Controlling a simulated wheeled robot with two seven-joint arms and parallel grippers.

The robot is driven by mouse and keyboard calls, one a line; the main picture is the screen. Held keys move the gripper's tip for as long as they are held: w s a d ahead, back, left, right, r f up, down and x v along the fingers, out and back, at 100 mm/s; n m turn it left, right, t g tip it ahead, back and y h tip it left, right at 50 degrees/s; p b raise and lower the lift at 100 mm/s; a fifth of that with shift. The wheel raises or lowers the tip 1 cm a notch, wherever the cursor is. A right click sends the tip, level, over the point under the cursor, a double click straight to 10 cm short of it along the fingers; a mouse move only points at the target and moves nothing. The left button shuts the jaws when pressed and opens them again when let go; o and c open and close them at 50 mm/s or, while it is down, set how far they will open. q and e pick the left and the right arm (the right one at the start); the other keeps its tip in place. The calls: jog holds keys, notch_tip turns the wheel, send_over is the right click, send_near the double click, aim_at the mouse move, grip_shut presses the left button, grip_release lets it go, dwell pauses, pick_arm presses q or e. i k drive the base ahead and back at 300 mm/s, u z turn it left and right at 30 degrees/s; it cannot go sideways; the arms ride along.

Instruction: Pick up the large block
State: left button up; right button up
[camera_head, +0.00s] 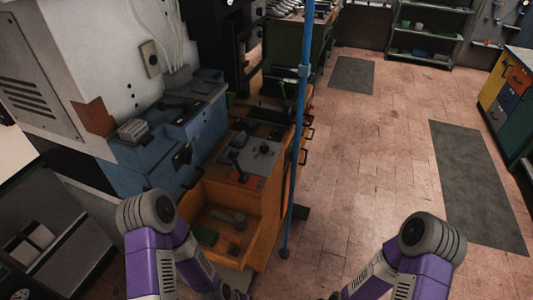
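No large block can be made out with certainty. A small grey ribbed block-like thing (132,130) sits on the blue machine bed (185,125) at the left, but I cannot tell what it is. My two purple and grey arms show at the bottom, one at the left and one at the right. Their bent joints point up into the view. Both grippers are outside the picture, so their fingers and anything in them are hidden.
An orange cabinet (262,190) with levers and an open tray (222,222) stands left of centre. A blue pole (299,130) rises beside it. Dark mats (470,180) lie on the tiled floor at the right. Shelves (425,45) stand at the back. The middle floor is clear.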

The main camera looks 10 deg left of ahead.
aim_at(223, 155)
jog(key=z, duration=1.5)
jog(key=i, duration=2.65)
jog(key=u, duration=3.55)
jog(key=i, duration=0.45)
jog(key=z, duration=0.05)
